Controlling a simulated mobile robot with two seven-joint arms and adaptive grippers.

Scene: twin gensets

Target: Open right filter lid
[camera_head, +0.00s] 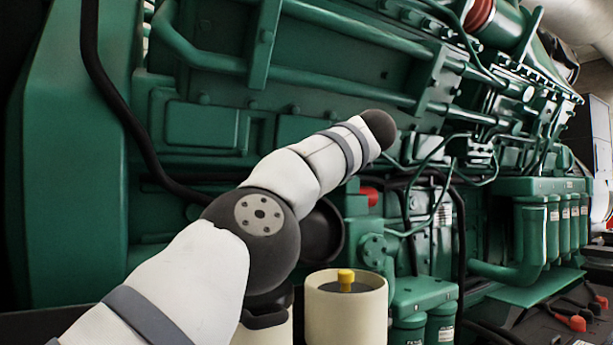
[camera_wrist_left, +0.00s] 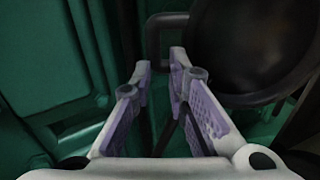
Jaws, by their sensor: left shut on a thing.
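My left arm crosses the head view from the lower left; its gripper is hidden there. In the left wrist view, my left gripper (camera_wrist_left: 167,78) has its two purple-padded fingers around a thin dark bar-like handle (camera_wrist_left: 166,18), with some gap showing between the tips. A large round black disc, which looks like the lid (camera_wrist_left: 250,45), is close to the right of the fingers. In the head view, part of a dark round disc (camera_head: 328,232) shows behind my arm, tilted. My right gripper is in neither view.
A cream cylinder (camera_head: 345,318) with a yellow knob (camera_head: 346,279) stands at the bottom centre. Another cream cylinder beside it is mostly behind my arm. The green genset (camera_head: 215,125) fills the background, with pipes and a black hose (camera_head: 125,118). Green filters (camera_head: 440,322) stand to the right.

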